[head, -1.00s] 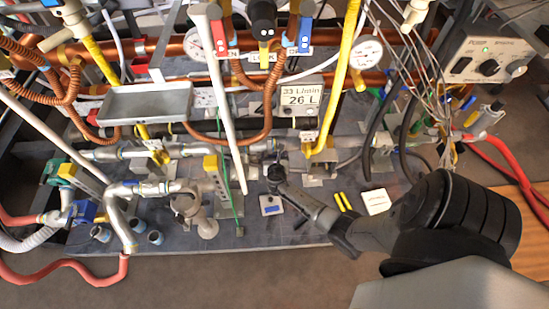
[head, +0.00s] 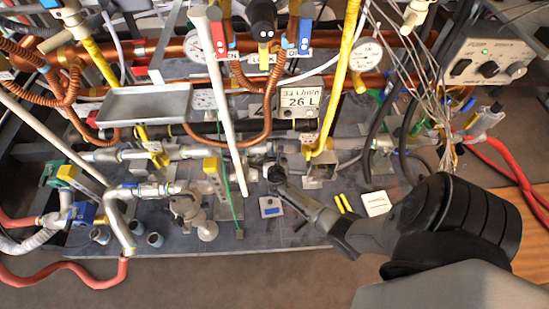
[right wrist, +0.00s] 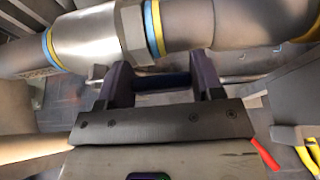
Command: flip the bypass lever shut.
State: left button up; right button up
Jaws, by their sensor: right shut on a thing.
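My right gripper (head: 276,176) reaches in from the right in the head view. Its tips are at the grey pipework near the middle of the board. In the right wrist view my right gripper (right wrist: 158,82) has its two dark fingers on either side of a short dark blue bar (right wrist: 160,82), which looks like the bypass lever's handle. The bar lies just in front of a metal pipe fitting (right wrist: 90,40) with blue and yellow bands. In the head view the fingers hide the lever, so its angle cannot be told. My left gripper is not in view.
A display box (head: 300,97) and a yellow pipe (head: 340,75) stand behind the gripper. A white rod (head: 222,90) slants down to its left. A white card (head: 376,203) lies to its right. The board's front edge is mostly clear.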

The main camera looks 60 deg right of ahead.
jog(key=shift+c, duration=0.8)
jog(key=shift+r+n+p, duration=0.3)
jog(key=shift+r+p, duration=0.15)
jog(key=shift+p, duration=0.3)
jog(key=p, duration=0.1)
jog(key=r+n+g+p, duration=0.1)
jog(key=shift+w+a+r+h+p, duration=0.1)
jog(key=shift+w+r+h+p, duration=0.05)
jog(key=shift+w+h+p, duration=0.15)
jog(key=shift+w+a+r+n+g+h+p, duration=0.2)
jog(key=shift+r+n+g+h+p, duration=0.15)
jog(key=shift+n+p, duration=0.55)
jog(key=shift+w+a+r+n+g+h+p, duration=0.15)
jog(key=shift+w+r+n+g+h+p, duration=0.1)
jog(key=shift+r+n+g+h+p, duration=0.35)
jog(key=shift+f+y, duration=0.2)
jog(key=shift+y, duration=0.05)
jog(key=o, duration=1.3)
